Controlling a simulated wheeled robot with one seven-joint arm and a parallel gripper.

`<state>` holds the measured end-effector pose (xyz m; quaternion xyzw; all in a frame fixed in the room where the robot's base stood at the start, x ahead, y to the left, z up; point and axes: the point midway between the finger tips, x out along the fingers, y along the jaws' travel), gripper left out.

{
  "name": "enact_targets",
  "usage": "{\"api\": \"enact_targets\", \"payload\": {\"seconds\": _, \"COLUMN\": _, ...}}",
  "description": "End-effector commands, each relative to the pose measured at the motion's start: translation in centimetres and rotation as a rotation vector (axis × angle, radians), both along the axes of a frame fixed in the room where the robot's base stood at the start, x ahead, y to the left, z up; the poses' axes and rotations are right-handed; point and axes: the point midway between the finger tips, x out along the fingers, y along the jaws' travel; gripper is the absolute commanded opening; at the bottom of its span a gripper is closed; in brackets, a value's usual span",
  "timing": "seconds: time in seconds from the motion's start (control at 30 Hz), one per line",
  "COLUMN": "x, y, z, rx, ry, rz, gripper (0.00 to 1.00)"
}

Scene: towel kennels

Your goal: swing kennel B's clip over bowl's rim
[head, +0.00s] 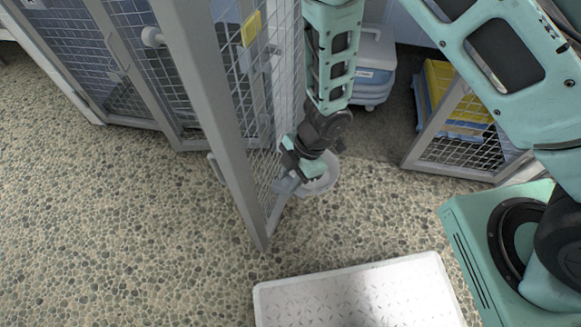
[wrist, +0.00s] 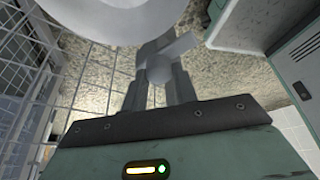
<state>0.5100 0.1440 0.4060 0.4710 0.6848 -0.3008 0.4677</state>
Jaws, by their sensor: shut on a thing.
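The pale round bowl (head: 322,184) sits beside the mesh of an open kennel door (head: 215,130) in the head view, partly hidden by my gripper. In the wrist view a large pale curved shape at upper left looks like the bowl (wrist: 95,45). My gripper (head: 290,182) is at the bowl's left side, close to the mesh. Its fingers (wrist: 159,85) are shut on a small grey clip (wrist: 168,48) with a rounded knob. The clip is apart from or just beside the rim; I cannot tell whether they touch. No letter is readable on the door.
A white textured platform (head: 355,295) lies on the pebbled floor in front. A second mesh door or panel (head: 465,135) stands at right, by yellow and blue stacked items (head: 445,85). A grey-blue wheeled box (head: 373,70) stands behind. The floor at left is clear.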

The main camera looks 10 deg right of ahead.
Motion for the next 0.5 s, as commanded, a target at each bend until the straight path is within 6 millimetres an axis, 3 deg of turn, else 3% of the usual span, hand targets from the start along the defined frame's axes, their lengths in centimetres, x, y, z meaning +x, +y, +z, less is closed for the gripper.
{"api": "enact_targets", "payload": {"seconds": 0.5, "x": 0.09, "y": 0.06, "z": 0.01, "rx": 0.003, "ry": -0.002, "rz": 0.089, "gripper": 0.06}}
